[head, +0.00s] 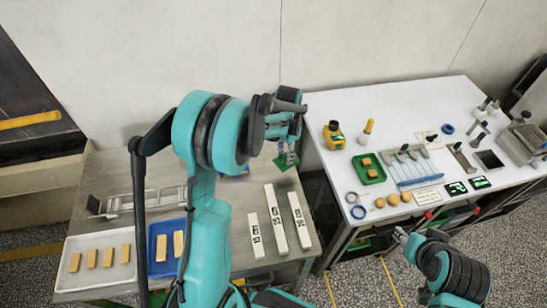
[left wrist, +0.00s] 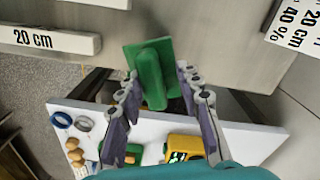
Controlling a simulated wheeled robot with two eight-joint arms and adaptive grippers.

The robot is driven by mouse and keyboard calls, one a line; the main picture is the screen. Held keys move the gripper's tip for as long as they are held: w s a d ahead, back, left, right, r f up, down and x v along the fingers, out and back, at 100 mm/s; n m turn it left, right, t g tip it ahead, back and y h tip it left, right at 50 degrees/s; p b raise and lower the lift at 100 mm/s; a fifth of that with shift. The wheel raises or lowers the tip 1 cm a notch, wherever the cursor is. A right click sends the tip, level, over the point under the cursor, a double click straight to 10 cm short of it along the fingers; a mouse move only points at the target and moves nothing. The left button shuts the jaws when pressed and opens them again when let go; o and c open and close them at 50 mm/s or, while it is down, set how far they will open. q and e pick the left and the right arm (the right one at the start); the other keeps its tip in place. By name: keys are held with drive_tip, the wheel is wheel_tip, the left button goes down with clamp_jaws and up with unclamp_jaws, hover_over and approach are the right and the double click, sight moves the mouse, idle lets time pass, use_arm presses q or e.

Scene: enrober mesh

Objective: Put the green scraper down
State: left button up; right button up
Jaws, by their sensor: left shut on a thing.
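The green scraper (left wrist: 153,75) is held between the purple-grey fingers of my left gripper (left wrist: 160,105) in the left wrist view. Its flat green plate points away from the gripper. In the head view my left gripper (head: 287,158) hangs over the back right part of the steel table, and a bit of the green scraper (head: 284,163) shows beneath it. I cannot tell whether the scraper touches the table. My right gripper (head: 400,235) is low in front of the white table; its fingers are too small to read.
White labelled bars (head: 275,220) lie on the steel table (head: 235,190), beside a white tray (head: 75,284) and a blue tray (head: 154,268) with tan blocks. A gap separates it from the white table (head: 330,165), which holds a green tray (head: 381,174), a yellow device (head: 334,137) and tools.

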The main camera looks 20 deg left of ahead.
use_arm(q)
drive_tip(key=a+f, duration=0.1)
drive_tip(key=a, duration=0.1)
drive_tip(key=w+a+f, duration=0.1)
drive_tip(key=a, duration=0.1)
drive_tip(key=w+a+f, duration=0.1)
drive_tip(key=f, duration=0.1)
drive_tip(key=shift+a+b, duration=0.35)
drive_tip(key=shift+a, duration=0.05)
drive_tip(key=shift+w+f+b, duration=0.1)
drive_tip(key=shift+f+b, duration=0.25)
drive_tip(key=shift+f, duration=1.55)
drive_tip(key=shift+f, duration=0.15)
drive_tip(key=o, duration=1.1)
